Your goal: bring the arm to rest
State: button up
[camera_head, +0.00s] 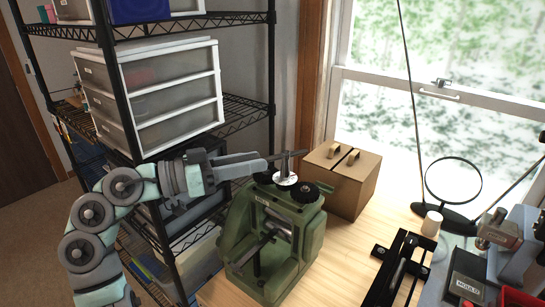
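My arm rises from the lower left, bends at its grey round joints, and reaches right across the front of the shelf rack. My gripper (284,156) points right, with its long grey fingers extended above the green rolling mill (250,233). The fingertips overlap in the picture with the post above a white disc (287,178) on top of the mill. I cannot tell whether they touch it. The view is too small to show whether the fingers are apart or closed, and I see no clear object held between them.
The black wire rack (272,60) with white drawers (168,92) stands behind my arm. A wooden box (343,180) sits behind the mill on the wooden table (338,265). A round magnifier (453,180) and several tools crowd the right. Bare tabletop shows right of the mill.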

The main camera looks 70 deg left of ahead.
jog(key=shift+s, duration=1.1)
